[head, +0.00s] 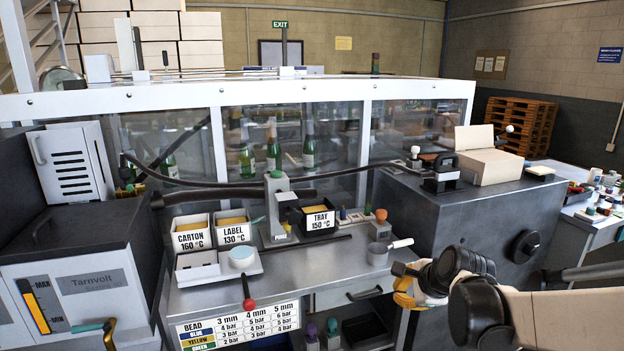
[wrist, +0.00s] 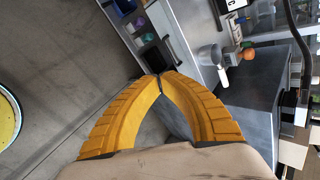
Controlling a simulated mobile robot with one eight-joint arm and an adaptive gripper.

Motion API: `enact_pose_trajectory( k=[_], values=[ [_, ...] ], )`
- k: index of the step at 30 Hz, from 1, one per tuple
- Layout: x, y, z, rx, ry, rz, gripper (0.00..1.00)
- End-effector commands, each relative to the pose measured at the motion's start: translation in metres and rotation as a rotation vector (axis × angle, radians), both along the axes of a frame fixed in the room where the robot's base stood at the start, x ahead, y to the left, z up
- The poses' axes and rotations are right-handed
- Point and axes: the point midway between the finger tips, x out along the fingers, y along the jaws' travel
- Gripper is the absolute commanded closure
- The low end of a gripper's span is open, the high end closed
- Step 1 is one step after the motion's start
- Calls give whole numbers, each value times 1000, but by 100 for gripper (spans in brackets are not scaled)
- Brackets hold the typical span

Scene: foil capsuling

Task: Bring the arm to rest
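My gripper (wrist: 160,78) shows in the wrist view with its two curved yellow fingers meeting at the tips. Nothing shows between them. In the head view my gripper (head: 402,283) is at the lower right, beside the right end of the metal bench (head: 336,262) and in front of the grey cabinet (head: 470,217). The gripper appears apart from the bench and the cabinet, though the exact gap cannot be told.
The bench holds CARTON (head: 191,237), LABEL (head: 234,231) and TRAY (head: 320,219) bins, a small pot (head: 378,253) with a white handle and an orange-topped tool (head: 381,215). A Tarnvolt machine (head: 95,283) stands left. Bare floor (wrist: 65,60) lies beside the bench in the wrist view.

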Motion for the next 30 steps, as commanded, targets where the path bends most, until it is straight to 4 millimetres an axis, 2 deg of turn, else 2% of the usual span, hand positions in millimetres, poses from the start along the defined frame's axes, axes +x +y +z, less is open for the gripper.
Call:
enact_pose_trajectory(
  k=[1,6,10,15,18,21,30],
  values=[
    [-23,7,14,-87,-9,88,100],
    [-96,20,43,-406,-37,413,100],
    [-153,26,53,-644,-54,667,100],
    [-216,27,50,-912,-64,968,100],
    [-240,26,44,-1022,-66,1099,100],
    [-254,25,40,-1089,-67,1180,100],
    [-260,24,39,-1119,-66,1216,100]
  ],
)
